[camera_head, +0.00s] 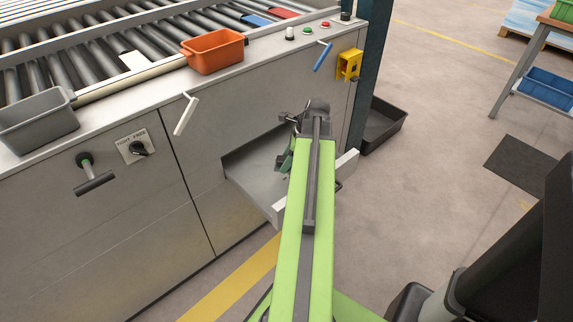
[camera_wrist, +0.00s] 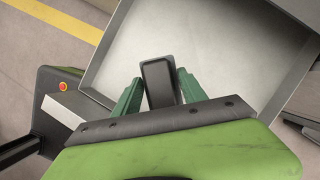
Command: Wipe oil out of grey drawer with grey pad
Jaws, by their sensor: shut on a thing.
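The grey drawer (camera_head: 258,184) is pulled out of the machine's lower front in the head view, partly hidden by my arm. In the wrist view its pale floor (camera_wrist: 225,45) and side walls show, and I see no clear oil patch on it. My gripper (camera_wrist: 160,80) is shut on the dark grey pad (camera_wrist: 158,70), held between its two green fingers over the drawer. Whether the pad touches the drawer floor I cannot tell. In the head view my gripper (camera_head: 285,160) is at the drawer, mostly hidden by my arm, and the pad is hidden.
On the machine's top ledge stand an orange bin (camera_head: 213,52) and a grey bin (camera_head: 38,122). A white handle (camera_head: 185,115) and a blue handle (camera_head: 322,57) stick out from its front. A black tray (camera_head: 383,125) lies on the floor to the right. Open floor lies further right.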

